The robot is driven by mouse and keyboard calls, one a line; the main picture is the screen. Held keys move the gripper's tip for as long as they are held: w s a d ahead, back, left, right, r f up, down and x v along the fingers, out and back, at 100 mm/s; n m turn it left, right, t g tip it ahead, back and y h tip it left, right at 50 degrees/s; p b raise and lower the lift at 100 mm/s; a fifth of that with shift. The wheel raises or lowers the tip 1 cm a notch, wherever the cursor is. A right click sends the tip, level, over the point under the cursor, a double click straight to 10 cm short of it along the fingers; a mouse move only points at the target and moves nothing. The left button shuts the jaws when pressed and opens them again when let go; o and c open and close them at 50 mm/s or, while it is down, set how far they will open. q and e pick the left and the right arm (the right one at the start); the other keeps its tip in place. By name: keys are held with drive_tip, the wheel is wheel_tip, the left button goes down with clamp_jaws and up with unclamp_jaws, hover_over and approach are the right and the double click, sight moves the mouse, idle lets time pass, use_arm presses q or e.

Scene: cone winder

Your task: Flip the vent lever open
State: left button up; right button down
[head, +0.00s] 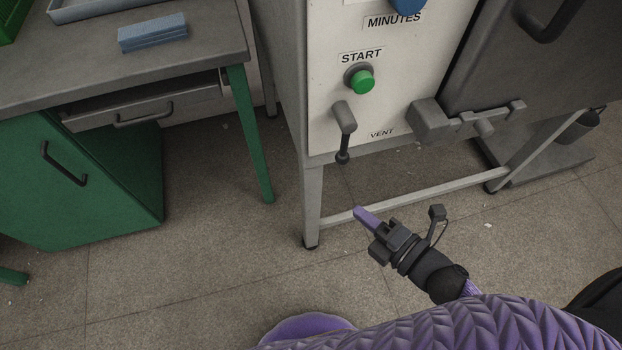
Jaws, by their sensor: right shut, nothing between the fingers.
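The vent lever (343,131) is on the lower part of the white machine panel, left of the VENT label (381,133). It has a grey hub and a dark arm with a ball knob that hangs down below the panel's lower edge. My right gripper (362,214) is in front of the machine, lower in the picture than the lever and apart from it. Its purple-tipped fingers are shut and empty, pointing up and left. My left gripper is not in view.
A green START button (362,80) sits above the lever, with a blue knob (404,4) higher up. A grey latch (432,120) sticks out right of the lever. A workbench (90,82) with a blue block (152,33) stands at left. The floor between is clear.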

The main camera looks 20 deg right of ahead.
sight(345, 144)
use_arm(q)
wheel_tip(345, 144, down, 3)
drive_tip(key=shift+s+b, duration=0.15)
drive_tip(key=shift+b, duration=1)
use_arm(e)
drive_tip(key=w+a+r+n+y, duration=0.1)
drive_tip(key=w+a, duration=0.1)
drive_tip(key=w, duration=0.7)
drive_tip(key=shift+w+a+n, duration=0.2)
drive_tip(key=shift+w+n, duration=0.05)
drive_tip(key=shift+n, duration=0.15)
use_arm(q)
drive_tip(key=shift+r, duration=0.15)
use_arm(e)
drive_tip(key=shift+r, duration=0.1)
use_arm(q)
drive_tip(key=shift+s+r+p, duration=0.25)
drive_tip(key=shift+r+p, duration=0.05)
drive_tip(key=shift+p, duration=0.15)
use_arm(e)
drive_tip(key=shift+d, duration=0.3)
